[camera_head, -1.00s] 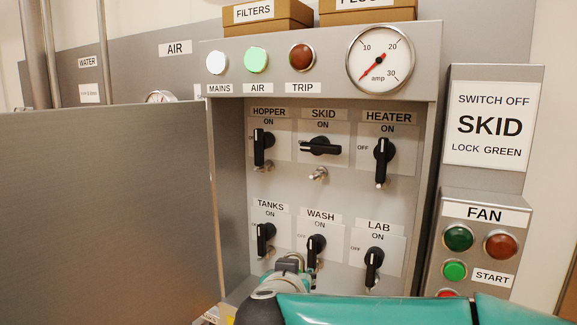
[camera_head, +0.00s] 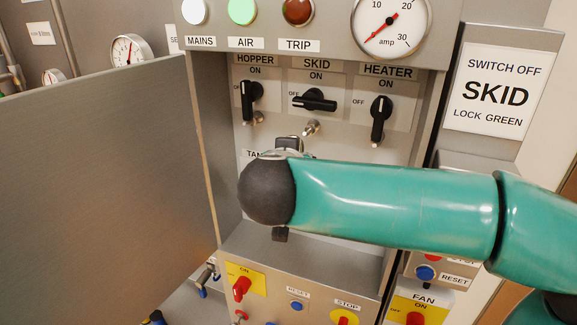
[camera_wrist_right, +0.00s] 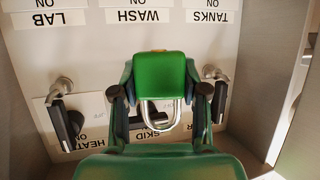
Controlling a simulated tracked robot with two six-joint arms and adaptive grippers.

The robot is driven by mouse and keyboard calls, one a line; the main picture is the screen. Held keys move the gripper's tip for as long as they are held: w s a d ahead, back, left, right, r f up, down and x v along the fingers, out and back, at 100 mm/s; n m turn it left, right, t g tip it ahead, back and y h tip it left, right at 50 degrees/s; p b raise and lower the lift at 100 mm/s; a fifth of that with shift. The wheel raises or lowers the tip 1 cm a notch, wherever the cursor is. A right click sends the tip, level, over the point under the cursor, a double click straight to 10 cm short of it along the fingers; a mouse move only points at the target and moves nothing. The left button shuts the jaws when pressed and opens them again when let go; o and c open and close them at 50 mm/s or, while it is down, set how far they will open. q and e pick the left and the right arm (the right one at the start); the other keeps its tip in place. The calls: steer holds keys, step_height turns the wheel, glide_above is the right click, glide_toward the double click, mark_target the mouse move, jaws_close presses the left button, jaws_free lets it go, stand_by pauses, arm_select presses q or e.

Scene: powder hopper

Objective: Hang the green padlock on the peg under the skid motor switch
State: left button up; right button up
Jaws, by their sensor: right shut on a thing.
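My right gripper (camera_wrist_right: 161,92) is shut on the green padlock (camera_wrist_right: 160,72), one finger on each side. The padlock's metal shackle (camera_wrist_right: 161,113) points down in the right wrist view, where the panel appears upside down. In the head view my arm hides the padlock and most of the gripper. The skid switch (camera_head: 318,102) has its black handle level. The peg under the skid switch (camera_head: 311,128) is bare in the head view, just above my right gripper. In the wrist view the padlock hides this peg. My left gripper is not in view.
The hopper switch (camera_head: 247,95) and heater switch (camera_head: 380,118) flank the skid switch, each with a peg below. A grey open door (camera_head: 100,180) stands at left. The cabinet's side walls and top edge surround the switch panel.

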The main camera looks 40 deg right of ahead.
steer(key=shift+w+d+f+b, duration=0.1)
steer(key=shift+w+d+b, duration=0.45)
steer(key=shift+d, duration=0.45)
steer(key=shift+w+d+f+b, duration=0.15)
steer(key=shift+w+d+b, duration=0.35)
steer(key=shift+d, duration=0.45)
steer(key=shift+w+d+f+b, duration=0.1)
steer(key=shift+w+d+b, duration=0.4)
steer(key=shift+d, duration=0.5)
steer(key=shift+d+r, duration=0.1)
steer(key=shift+d, duration=0.1)
steer(key=shift+w+d+f+p, duration=0.25)
steer(key=shift+d+p, duration=0.1)
steer(key=shift+p, duration=0.1)
steer(key=shift+d+f+p, duration=0.1)
steer(key=shift+f+p, duration=0.1)
steer(key=shift+p, duration=0.1)
steer(key=o, duration=1.2)
steer(key=shift+o, duration=0.2)
